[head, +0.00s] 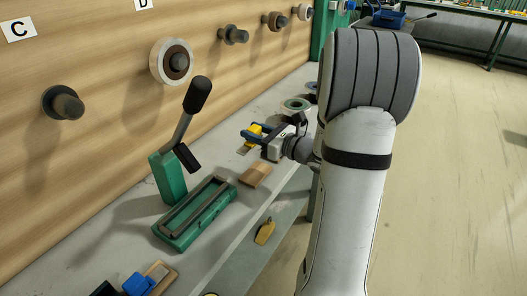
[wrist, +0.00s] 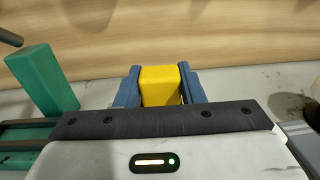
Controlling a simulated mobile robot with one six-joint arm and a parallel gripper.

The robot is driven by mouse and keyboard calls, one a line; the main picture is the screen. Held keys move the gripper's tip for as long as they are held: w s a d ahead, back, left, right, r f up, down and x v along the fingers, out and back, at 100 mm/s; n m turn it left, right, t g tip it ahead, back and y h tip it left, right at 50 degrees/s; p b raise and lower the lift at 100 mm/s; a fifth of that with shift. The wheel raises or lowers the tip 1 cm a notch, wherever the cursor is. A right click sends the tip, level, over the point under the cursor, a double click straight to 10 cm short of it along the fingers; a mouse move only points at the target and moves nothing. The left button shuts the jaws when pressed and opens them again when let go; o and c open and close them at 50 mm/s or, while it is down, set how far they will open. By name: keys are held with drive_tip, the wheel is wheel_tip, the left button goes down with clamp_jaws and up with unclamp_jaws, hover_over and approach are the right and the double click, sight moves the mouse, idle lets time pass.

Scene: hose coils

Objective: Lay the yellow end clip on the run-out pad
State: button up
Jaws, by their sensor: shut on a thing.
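The yellow end clip (head: 254,130) is between the blue fingers of my gripper (head: 252,133), above the grey bench. In the wrist view the clip (wrist: 160,86) shows as a yellow block with a blue finger of my gripper (wrist: 159,77) on each side. My gripper is shut on it. A small flat tan pad (head: 255,176) lies on the bench, nearer the head camera than my gripper and apart from it. It may be the run-out pad; I see no label on it.
A green frame (head: 196,213) and a green block (head: 167,177) with a black-handled lever (head: 190,115) stand left of the tan pad. A wooden wall with pegs (head: 65,104) and a white roll (head: 172,62) rises behind. A yellow tag (head: 265,231) is at the bench front.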

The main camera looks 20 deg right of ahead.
drive_tip(key=shift+s+d+f+b, duration=0.15)
drive_tip(key=shift+s+f+b, duration=0.1)
drive_tip(key=shift+f+b, duration=1.1)
drive_tip(key=shift+s+d+f+b, duration=0.2)
drive_tip(key=shift+f+b, duration=0.9)
drive_tip(key=shift+f, duration=0.35)
drive_tip(key=shift+s+d+f+b, duration=0.15)
drive_tip(key=shift+s+f+b, duration=0.1)
drive_tip(key=shift+f+b, duration=1.1)
drive_tip(key=o, duration=1.1)
drive_tip(key=shift+o, duration=0.2)
